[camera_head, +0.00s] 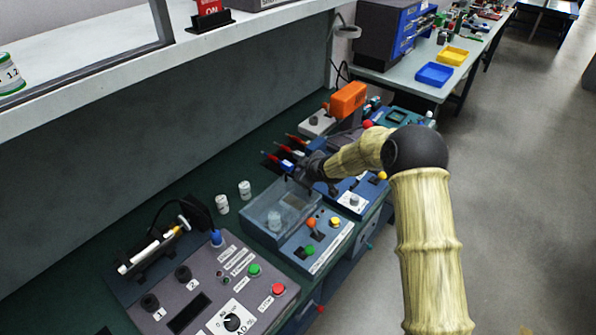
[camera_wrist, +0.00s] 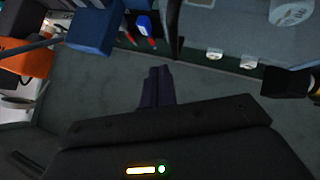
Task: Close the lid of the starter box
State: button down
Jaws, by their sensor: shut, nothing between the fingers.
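A blue-grey box with see-through parts (camera_head: 262,225), which looks like the starter box, stands on the green bench in the head view.
Two white vials (camera_head: 222,204) (camera_head: 244,190) stand left of the box. A button panel (camera_head: 318,243) adjoins its right side. A grey control console (camera_head: 215,285) stands in front. Red-tipped blue tools (camera_head: 285,160) and an orange device (camera_head: 347,99) are beyond. The shelf (camera_head: 110,75) overhangs the left.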

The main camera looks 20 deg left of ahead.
jog(key=shift+w+d+f+b, duration=0.15)
jog(key=shift+w+f+b, duration=0.2)
jog(key=shift+f, duration=0.3)
jog(key=shift+w+d+f+b, duration=0.1)
jog(key=shift+f+b, duration=0.3)
jog(key=shift+f, duration=0.2)
jog(key=d+r, duration=0.7)
jog(key=r, duration=0.4)
jog(key=shift+s+d+p, duration=0.15)
jog(key=shift+s+p, duration=0.25)
jog(key=shift+s, duration=0.05)
jog(key=s+d+m+g+h, duration=0.2)
jog(key=s+d+m, duration=0.5)
jog(key=s+d, duration=0.6)
jog(key=s+d+m+g+h, duration=0.2)
jog(key=s+d+m+h, duration=0.2)
jog(key=s+d+m, duration=0.4)
jog(key=s+d+r, duration=0.1)
jog(key=s+d, duration=0.4)
jog(key=s, duration=0.6)
jog(key=shift+g+h, duration=0.4)
